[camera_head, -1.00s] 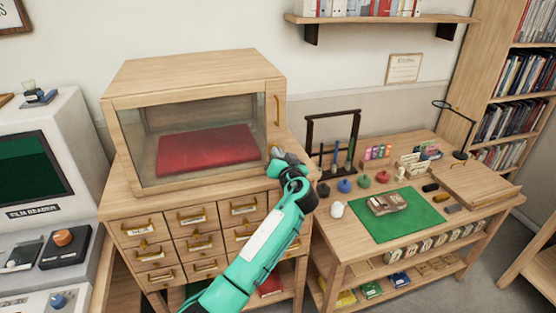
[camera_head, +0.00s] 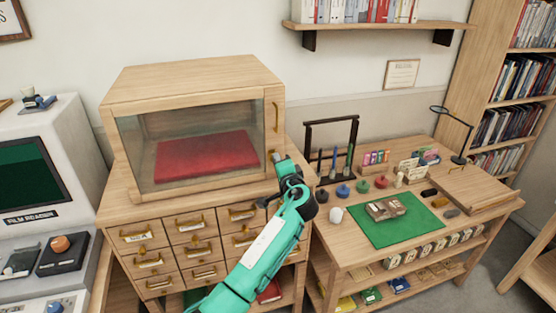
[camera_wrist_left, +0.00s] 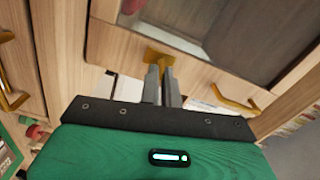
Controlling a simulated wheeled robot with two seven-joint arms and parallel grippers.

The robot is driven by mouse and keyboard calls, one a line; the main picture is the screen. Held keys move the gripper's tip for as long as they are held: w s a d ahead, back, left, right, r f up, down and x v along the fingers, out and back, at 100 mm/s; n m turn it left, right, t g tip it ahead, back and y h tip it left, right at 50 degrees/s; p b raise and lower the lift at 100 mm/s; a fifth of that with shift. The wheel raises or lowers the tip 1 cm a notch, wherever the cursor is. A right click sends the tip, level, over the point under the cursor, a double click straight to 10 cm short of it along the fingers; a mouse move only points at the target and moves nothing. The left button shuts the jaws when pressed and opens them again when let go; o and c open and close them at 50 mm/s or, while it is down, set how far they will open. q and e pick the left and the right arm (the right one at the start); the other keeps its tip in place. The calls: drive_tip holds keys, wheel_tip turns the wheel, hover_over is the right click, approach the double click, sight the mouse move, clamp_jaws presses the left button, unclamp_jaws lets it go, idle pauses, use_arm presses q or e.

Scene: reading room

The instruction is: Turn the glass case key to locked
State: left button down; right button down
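The wooden glass case (camera_head: 190,80) stands on the drawer cabinet, its glass front closed over a red cushion (camera_head: 205,156). My left gripper (camera_head: 276,158) is at the lower right of the case front, below the door handle (camera_head: 277,115). In the left wrist view the brass key (camera_wrist_left: 155,57) stands out from the wooden frame. The two grey fingers of my left gripper (camera_wrist_left: 162,84) are nearly together, with the key's grip between them. The fingers hide part of the key. My right gripper is not in view.
The drawer cabinet (camera_head: 190,213) with brass handles is directly under the case. A worktable with a green mat (camera_head: 400,222), tools and pots stands at the right. A film reader (camera_head: 45,180) stands at the left.

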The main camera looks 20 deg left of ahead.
use_arm(q)
drive_tip(key=shift+r+m+p, duration=0.1)
drive_tip(key=shift+m+p, duration=0.3)
drive_tip(key=shift+m, duration=0.7)
drive_tip(key=c, duration=1.7)
unclamp_jaws()
drive_tip(key=shift+o, duration=0.4)
drive_tip(key=b+v, duration=0.4)
drive_tip(key=v, duration=0.9)
drive_tip(key=shift+s+d+b, duration=0.2)
drive_tip(key=shift+s+b, duration=0.05)
drive_tip(key=shift+b, duration=0.1)
